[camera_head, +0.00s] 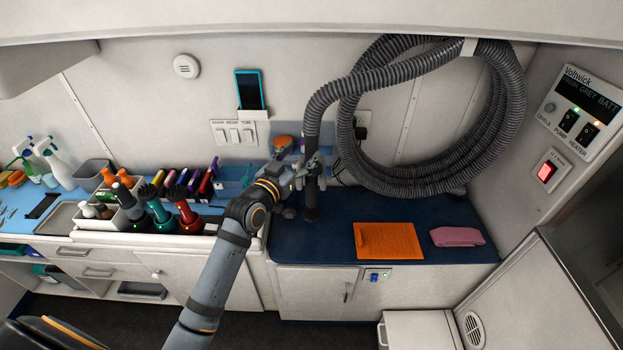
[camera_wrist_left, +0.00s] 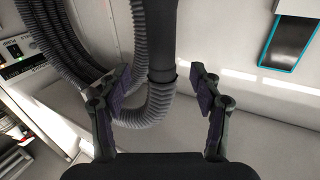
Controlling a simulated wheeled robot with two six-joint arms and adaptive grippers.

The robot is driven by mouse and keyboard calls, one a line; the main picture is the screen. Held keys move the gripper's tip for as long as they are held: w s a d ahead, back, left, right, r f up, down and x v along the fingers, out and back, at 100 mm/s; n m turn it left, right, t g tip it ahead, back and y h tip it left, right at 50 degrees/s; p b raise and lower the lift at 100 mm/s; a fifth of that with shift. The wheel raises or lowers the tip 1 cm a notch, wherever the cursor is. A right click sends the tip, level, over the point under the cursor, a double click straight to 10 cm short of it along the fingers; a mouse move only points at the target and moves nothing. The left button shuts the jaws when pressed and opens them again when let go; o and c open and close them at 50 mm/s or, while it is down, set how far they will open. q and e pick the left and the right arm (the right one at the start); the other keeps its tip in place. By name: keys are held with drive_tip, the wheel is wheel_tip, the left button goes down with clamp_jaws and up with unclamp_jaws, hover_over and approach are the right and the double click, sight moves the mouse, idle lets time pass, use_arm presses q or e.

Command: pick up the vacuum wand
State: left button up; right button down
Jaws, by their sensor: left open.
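The vacuum wand (camera_head: 311,204) is a dark upright tube on the blue counter, its lower end widening at the counter top. A grey ribbed hose (camera_head: 313,112) joins its upper end. My left gripper (camera_head: 314,170) is open at the wand, reaching in from the left. In the left wrist view the dark wand (camera_wrist_left: 162,38) lies between the two spread fingers of the left gripper (camera_wrist_left: 162,85), with a visible gap on each side. The hose (camera_wrist_left: 155,108) curves away there. The gripper hides part of the wand in the head view. My right gripper is not in view.
The coiled hose (camera_head: 515,105) hangs on the wall at right. An orange board (camera_head: 388,241) and a pink cloth (camera_head: 457,237) lie on the blue counter (camera_head: 335,248). Clippers and bottles crowd the left, with a teal-cased phone (camera_head: 249,89) on the wall. The counter's front middle is clear.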

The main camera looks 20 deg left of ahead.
sight(308, 147)
use_arm(q)
drive_tip(key=shift+w+d, duration=0.2)
drive_tip(key=shift+w, duration=0.7)
drive_tip(key=shift+w+p, duration=0.35)
drive_tip(key=shift+p, duration=0.05)
drive_tip(key=w, duration=0.2)
drive_tip(key=w+p, duration=0.1)
drive_tip(key=shift+w+d+f, duration=0.25)
drive_tip(key=shift+w, duration=0.15)
drive_tip(key=shift+w+d+f, duration=0.1)
drive_tip(key=shift+w+f, duration=0.1)
drive_tip(key=shift+w, duration=0.15)
drive_tip(key=shift+s+r, duration=0.15)
drive_tip(key=shift+s, duration=0.05)
drive_tip(key=c, duration=0.4)
clamp_jaws()
